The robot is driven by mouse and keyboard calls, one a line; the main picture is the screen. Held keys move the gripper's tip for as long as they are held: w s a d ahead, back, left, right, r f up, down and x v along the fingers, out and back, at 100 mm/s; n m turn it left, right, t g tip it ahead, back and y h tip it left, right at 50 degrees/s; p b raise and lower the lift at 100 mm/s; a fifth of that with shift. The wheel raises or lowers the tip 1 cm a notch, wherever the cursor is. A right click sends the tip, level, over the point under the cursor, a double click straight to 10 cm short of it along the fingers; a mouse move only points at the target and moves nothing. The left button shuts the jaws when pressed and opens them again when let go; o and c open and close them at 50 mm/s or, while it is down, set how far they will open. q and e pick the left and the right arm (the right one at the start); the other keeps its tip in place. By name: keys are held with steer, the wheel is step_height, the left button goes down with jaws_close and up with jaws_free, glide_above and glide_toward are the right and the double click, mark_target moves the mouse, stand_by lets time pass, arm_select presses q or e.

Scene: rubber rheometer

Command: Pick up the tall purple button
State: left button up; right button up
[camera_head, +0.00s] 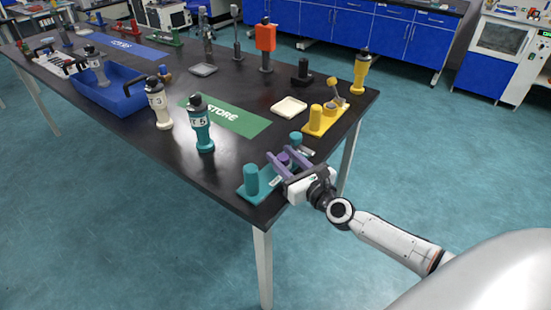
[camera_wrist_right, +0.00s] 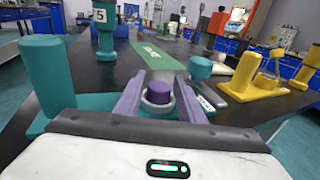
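The purple button (camera_wrist_right: 160,92) is a short cylinder in a light grey ring, on a teal base (camera_wrist_right: 90,104). It also shows in the head view (camera_head: 284,158) near the table's front right corner. My right gripper (camera_wrist_right: 160,88) has its purple fingers spread, one on each side of the button and ring, with visible space between fingers and button. In the head view the right gripper (camera_head: 286,157) covers part of the base. My left gripper is in neither view.
A tall teal cylinder (camera_wrist_right: 47,75) stands left of the fingers, and a teal cone-like piece (camera_wrist_right: 200,67) stands to the right.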

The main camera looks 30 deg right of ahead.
mark_target(284, 157)
steer(key=shift+s+r, duration=0.1)
steer(key=shift+s, duration=0.05)
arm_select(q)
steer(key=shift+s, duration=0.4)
arm_select(e)
jaws_close()
steer(key=shift+r, duration=0.1)
